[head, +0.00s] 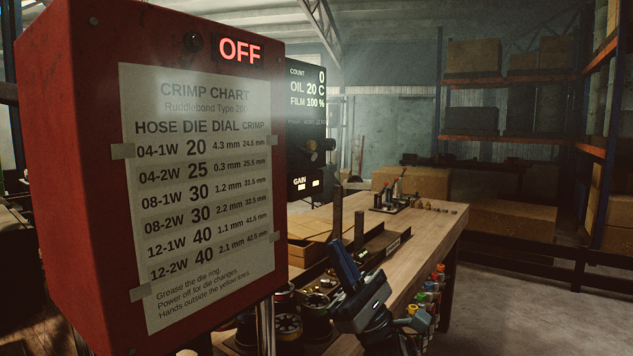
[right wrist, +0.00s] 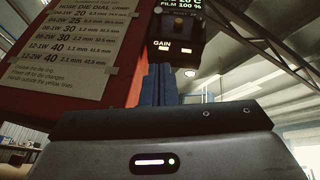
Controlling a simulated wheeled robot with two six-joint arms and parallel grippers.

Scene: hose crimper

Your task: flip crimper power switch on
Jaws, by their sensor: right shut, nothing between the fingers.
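The red crimper box (head: 75,150) fills the left of the head view, with a lit red OFF display (head: 239,50) and a crimp chart (head: 200,200) on its face. A dark control panel (head: 300,165) with a GAIN label and knob-like parts (head: 318,145) juts from its right side; the panel (right wrist: 178,28) also shows in the right wrist view. I cannot tell which part is the power switch. My right gripper (head: 337,243) is shut and empty, below and right of the panel; its blue fingers (right wrist: 158,70) point up toward the panel. My left gripper is not in view.
A black readout (head: 306,90) shows count, oil and film. A wooden bench (head: 440,222) with trays, fittings and a cardboard box (head: 312,228) lies behind my right gripper. Shelving (head: 510,140) stands at the back right. The floor at the right is clear.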

